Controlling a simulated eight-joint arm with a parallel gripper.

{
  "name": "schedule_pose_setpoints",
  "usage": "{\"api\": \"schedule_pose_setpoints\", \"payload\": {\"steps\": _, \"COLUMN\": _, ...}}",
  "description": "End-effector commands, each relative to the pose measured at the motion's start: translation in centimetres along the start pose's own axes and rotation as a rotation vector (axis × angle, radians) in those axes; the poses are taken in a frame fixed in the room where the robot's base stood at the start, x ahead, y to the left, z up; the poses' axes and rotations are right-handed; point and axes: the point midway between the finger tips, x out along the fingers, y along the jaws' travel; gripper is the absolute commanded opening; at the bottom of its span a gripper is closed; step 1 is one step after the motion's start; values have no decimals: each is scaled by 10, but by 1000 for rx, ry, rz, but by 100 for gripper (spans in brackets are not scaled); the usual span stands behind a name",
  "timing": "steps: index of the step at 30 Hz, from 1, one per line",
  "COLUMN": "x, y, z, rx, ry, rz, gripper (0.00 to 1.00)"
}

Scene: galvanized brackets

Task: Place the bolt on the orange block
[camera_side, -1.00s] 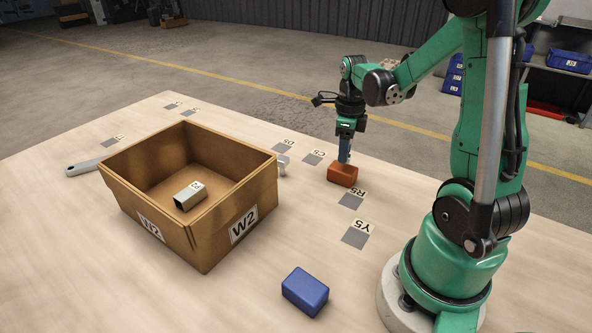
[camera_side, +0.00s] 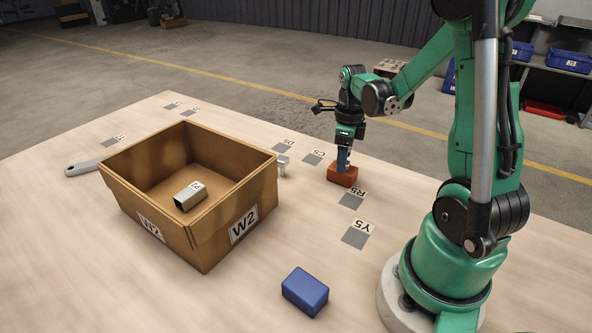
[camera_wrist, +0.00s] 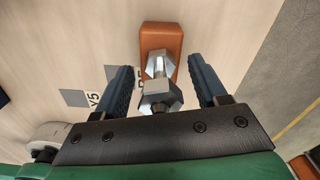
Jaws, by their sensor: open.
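The orange block (camera_side: 334,179) lies on the table beneath my gripper (camera_side: 343,168); it also shows at the top of the wrist view (camera_wrist: 160,38). The silver bolt (camera_wrist: 158,98), with hexagonal ends and a thin shank, is between my gripper's two dark blue fingers (camera_wrist: 160,66) in the wrist view. The fingers are apart, with gaps on both sides of the bolt. The bolt overlaps the near part of the block in that view; its contact with the block is hard to tell. In the side view the fingers hide the bolt.
A brown box marked W2 (camera_side: 212,240) stands at left with a silver bracket (camera_side: 190,196) inside. A blue block (camera_side: 305,292) lies at the front. A grey handle (camera_side: 85,168) sticks out left of the box. Labelled grey squares (camera_side: 356,237) mark the table. Bare table surrounds the blue block.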

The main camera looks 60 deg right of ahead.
Motion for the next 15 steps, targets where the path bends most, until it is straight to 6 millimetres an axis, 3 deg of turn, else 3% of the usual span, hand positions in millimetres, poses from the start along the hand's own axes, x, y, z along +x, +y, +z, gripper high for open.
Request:
{"api": "schedule_pose_setpoints", "payload": {"steps": 5, "x": -15, "y": 0, "z": 0, "rx": 0, "ry": 0, "rz": 0, "gripper": 65}}
{"api": "schedule_pose_setpoints", "payload": {"steps": 15, "x": -77, "y": 0, "z": 0, "rx": 0, "ry": 0, "rz": 0, "gripper": 65}}
